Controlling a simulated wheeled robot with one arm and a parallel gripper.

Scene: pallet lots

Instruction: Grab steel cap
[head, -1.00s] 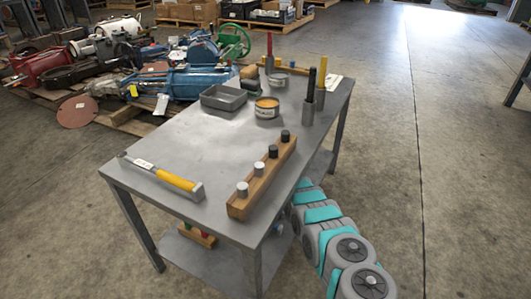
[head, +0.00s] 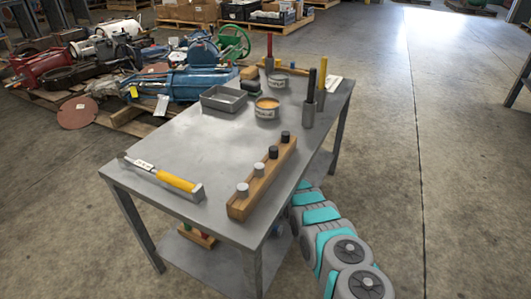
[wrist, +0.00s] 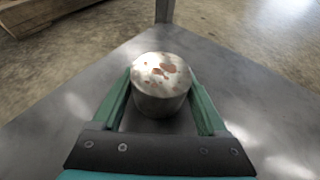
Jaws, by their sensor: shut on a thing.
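The steel cap (wrist: 160,100) is a short grey cylinder with reddish-brown patches on its flat top, upright in the wrist view. My gripper (wrist: 161,77) is shut on it, with one green finger on each side. A bare grey metal surface (wrist: 75,95) lies beneath it; I cannot tell whether the cap touches it. In the head view my gripper and this cap are hidden, with my arm running down beside the right side of the workbench (head: 205,140).
A lower shelf (head: 222,257) sits under the bench. Open floor (head: 450,180) lies to the right.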

